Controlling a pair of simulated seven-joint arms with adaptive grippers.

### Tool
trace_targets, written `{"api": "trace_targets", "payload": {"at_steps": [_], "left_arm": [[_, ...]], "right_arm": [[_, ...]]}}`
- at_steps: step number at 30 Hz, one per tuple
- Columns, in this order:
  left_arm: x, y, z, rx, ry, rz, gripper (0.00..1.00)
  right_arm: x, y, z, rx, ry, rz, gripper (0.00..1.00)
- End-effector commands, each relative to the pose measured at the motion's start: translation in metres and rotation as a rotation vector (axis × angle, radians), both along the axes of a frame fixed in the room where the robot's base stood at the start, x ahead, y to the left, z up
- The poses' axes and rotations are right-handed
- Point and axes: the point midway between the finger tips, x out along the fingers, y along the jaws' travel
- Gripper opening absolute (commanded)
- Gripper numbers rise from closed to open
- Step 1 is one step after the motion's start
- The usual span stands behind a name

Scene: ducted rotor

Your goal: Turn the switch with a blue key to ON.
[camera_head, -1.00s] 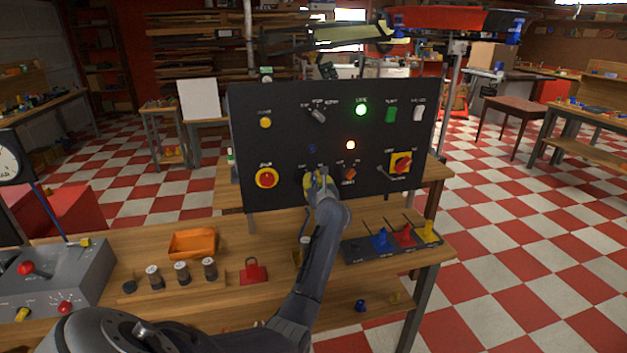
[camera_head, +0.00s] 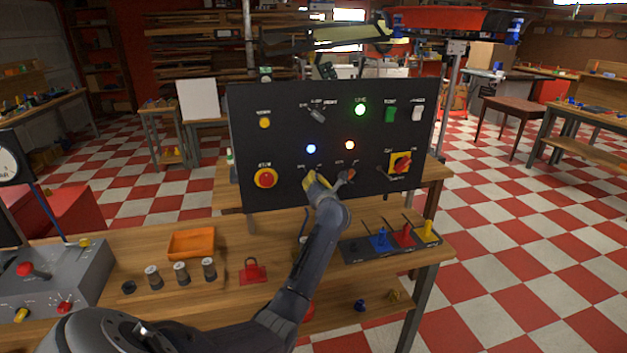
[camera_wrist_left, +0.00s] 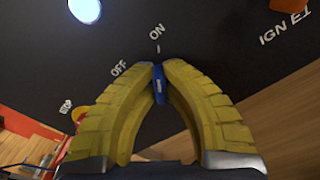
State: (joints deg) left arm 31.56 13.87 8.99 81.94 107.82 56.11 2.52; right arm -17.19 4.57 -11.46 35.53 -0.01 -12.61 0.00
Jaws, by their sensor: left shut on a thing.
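The black control panel (camera_head: 300,110) stands upright on the bench. In the left wrist view the blue key (camera_wrist_left: 160,85) sits between the yellow fingertips of my left gripper (camera_wrist_left: 160,75), which is shut on it. The key lines up with the ON mark, with OFF to its left. In the head view my left gripper (camera_head: 318,182) is at the lower middle of the panel and hides the key. A lamp (camera_head: 311,149) above it glows blue-white; it also shows in the left wrist view (camera_wrist_left: 85,9). My right gripper is not in view.
A red stop button (camera_head: 265,178) is left of my gripper. An orange-red knob (camera_head: 349,175) and a red-and-yellow switch (camera_head: 401,162) are to its right. An orange tray (camera_head: 191,243) and a rack with coloured keys (camera_head: 381,239) are on the bench.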

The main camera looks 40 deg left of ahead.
Motion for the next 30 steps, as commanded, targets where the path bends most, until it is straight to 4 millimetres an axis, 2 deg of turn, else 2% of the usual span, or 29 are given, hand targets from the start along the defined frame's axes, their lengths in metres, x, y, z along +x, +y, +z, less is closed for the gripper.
{"api": "trace_targets", "payload": {"at_steps": [20,21,27,30], "left_arm": [[-0.0002,0.0005,-0.0003,0.036,0.050,0.001,0.00],[-0.0002,0.0005,-0.0003,0.036,0.050,0.001,0.11],[-0.0001,0.0004,-0.0003,0.035,0.049,0.000,0.33],[0.0000,0.0003,-0.0002,0.035,0.049,0.000,0.33]], "right_arm": [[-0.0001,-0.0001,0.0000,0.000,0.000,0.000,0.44],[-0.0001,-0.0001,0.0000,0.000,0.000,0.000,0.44],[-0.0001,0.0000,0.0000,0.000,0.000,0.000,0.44],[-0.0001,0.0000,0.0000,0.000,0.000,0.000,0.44]]}}
